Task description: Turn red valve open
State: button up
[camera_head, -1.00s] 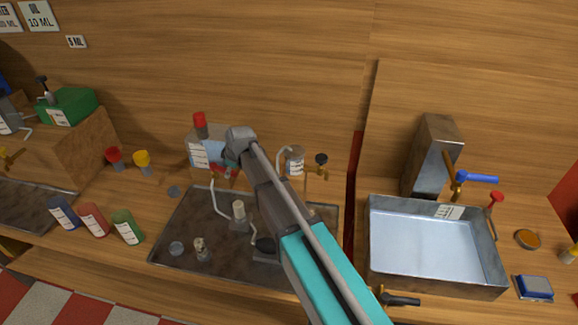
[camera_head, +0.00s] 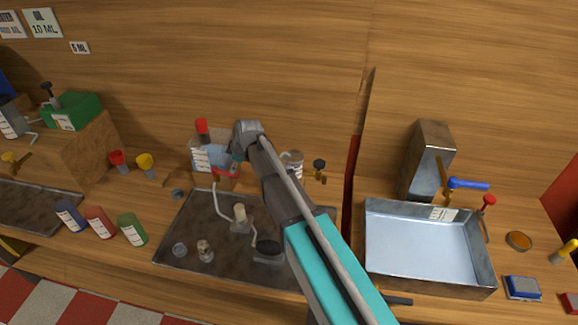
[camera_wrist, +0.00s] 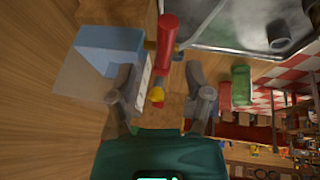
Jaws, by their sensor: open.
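The red valve handle (camera_head: 226,171) shows at the lower front of a clear container of blue liquid (camera_head: 203,157), partly hidden by my arm. In the wrist view the red handle (camera_wrist: 167,40) is a long bar beside the container (camera_wrist: 108,48), beyond my fingertips. My gripper (camera_wrist: 160,78) is open, with one finger on each side of the picture's middle and nothing clearly held between them. In the head view my gripper (camera_head: 238,156) is mostly hidden by my wrist, close to the container's right side. I cannot tell whether a finger touches the handle.
A dark metal tray (camera_head: 180,245) with small fittings lies in front of the container. A metal sink (camera_head: 420,240) with a blue-handled tap (camera_head: 467,185) stands right. Red and yellow funnels (camera_head: 145,162) and several bottles (camera_head: 98,221) are left. A dark-knobbed tap (camera_head: 319,165) is right of my wrist.

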jog(key=p+v, duration=0.8)
jog(key=v, duration=0.1)
jog(key=s+d+f+m+h+b, duration=0.1)
jog(key=s+d+m, duration=0.3)
jog(key=d, duration=0.3)
jog(key=s+d+f+m+g+h+b, duration=0.1)
jog(key=s+d+f+m, duration=0.1)
jog(key=d, duration=0.5)
jog(key=shift+s+m, duration=0.9)
jog(key=shift+s, duration=0.45)
jog(key=shift+d, duration=0.1)
jog(key=shift+c, duration=0.2)
